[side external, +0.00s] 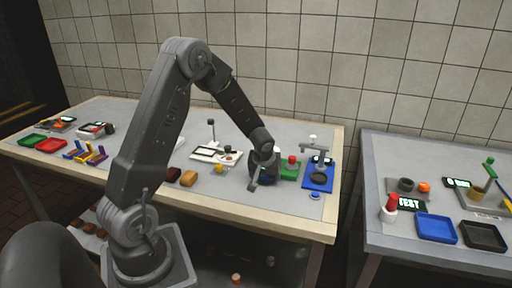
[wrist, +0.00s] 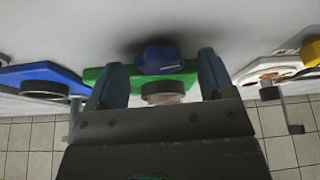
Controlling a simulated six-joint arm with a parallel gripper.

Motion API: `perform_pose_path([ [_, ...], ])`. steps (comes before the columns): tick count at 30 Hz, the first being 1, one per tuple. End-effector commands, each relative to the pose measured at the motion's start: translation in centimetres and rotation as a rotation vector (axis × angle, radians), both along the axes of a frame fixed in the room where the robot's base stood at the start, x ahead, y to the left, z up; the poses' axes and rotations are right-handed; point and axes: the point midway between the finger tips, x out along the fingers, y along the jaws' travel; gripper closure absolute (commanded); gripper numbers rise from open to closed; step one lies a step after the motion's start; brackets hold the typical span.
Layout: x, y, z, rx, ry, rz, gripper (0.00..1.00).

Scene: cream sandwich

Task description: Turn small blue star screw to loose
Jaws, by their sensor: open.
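A blue star-shaped knob (wrist: 161,58), which looks like the star screw, is in the wrist view in front of a green base (wrist: 98,76). It appears between the two fingers of my gripper (wrist: 163,75), with a gap on each side. My gripper is open and holds nothing. In the side view my gripper (side external: 262,180) points down, low over the table just left of the green base (side external: 290,172). The knob cannot be told apart from the gripper there. I cannot tell the exact height between the fingertips and the knob.
A blue stand (side external: 318,184) is right of the green base, with a small blue disc (side external: 315,195) in front. A white device (side external: 205,154) and a yellow piece (side external: 219,169) are to the left. The front table strip is mostly clear. A tiled wall (side external: 300,70) stands behind.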

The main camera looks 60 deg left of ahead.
Motion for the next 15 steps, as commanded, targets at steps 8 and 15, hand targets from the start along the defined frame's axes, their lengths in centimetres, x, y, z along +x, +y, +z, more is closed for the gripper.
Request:
perform_pose_path([
  [8, -0.17, 0.11, 0.02, 0.000, -0.001, -0.165, 0.25],
  [15, -0.23, 0.16, 0.04, -0.001, 0.000, -0.270, 0.25],
])
